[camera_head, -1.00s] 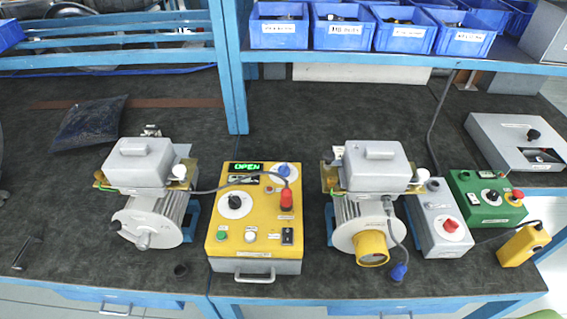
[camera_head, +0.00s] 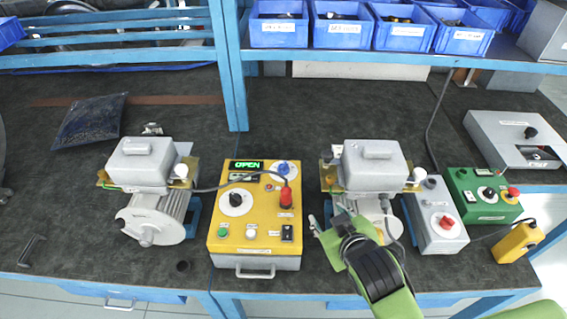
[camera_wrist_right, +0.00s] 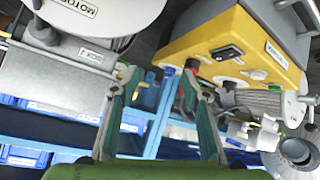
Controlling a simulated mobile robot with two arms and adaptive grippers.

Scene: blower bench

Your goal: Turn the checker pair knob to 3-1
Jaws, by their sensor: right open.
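The yellow checker box (camera_head: 267,222) stands on the bench between two motors. Its black pair knob (camera_head: 236,199) sits on a white dial at the upper left of the panel. The green display (camera_head: 246,165) above reads OPEN. My right gripper (camera_head: 328,217) is open and empty, over the front of the right motor and to the right of the checker box, apart from the knob. In the right wrist view, the open fingers (camera_wrist_right: 160,76) show with the yellow checker box (camera_wrist_right: 222,35) at the upper right; I cannot make out the pair knob there. My left gripper is out of view.
The left motor (camera_head: 152,216) and right motor (camera_head: 375,165) flank the box. A red plug (camera_head: 286,198) with a cable stands up from its panel. A grey box with a red button (camera_head: 438,230) and a green box (camera_head: 480,208) lie farther right. Blue bins (camera_head: 343,35) line the shelf.

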